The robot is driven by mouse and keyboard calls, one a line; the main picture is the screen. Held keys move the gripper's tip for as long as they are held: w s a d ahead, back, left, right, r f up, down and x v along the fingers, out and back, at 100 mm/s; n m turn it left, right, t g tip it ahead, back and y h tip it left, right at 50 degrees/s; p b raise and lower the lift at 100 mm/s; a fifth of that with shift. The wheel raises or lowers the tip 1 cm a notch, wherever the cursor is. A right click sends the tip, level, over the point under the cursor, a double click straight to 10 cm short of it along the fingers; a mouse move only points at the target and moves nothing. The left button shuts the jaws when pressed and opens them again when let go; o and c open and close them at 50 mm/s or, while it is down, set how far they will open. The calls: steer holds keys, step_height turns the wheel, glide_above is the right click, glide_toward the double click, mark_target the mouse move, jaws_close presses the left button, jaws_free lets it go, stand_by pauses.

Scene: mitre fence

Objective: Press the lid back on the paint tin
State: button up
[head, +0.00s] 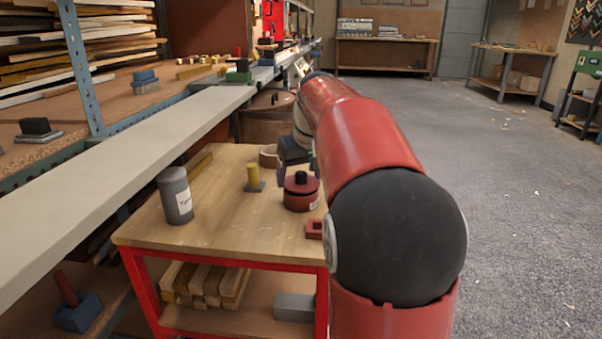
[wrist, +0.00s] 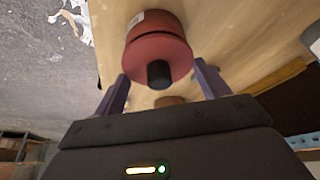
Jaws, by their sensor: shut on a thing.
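The red paint tin (head: 300,204) stands upright near the right edge of the wooden table top. Its round red lid (wrist: 140,58) has a black knob (wrist: 160,75) and sits over the tin, with a dark line between lid and body. The tin's body (wrist: 152,22) also shows in the wrist view, with a white label. My gripper (wrist: 161,71) has its two purple fingers at either side of the lid, shut on it. In the head view my arm hides part of the gripper. I cannot tell whether the lid is fully seated.
A grey labelled tin (head: 176,196) stands at the table's left. A yellow-handled block (head: 254,177) stands between the tins. A small red frame-like piece (head: 315,229) lies at the table's front right. A long pale beam (head: 120,152) runs along the left. The table's front middle is clear.

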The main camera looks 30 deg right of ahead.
steer(key=shift+f, duration=0.3)
steer(key=shift+f+b, duration=0.3)
steer(key=o, duration=1)
steer(key=shift+o, duration=0.2)
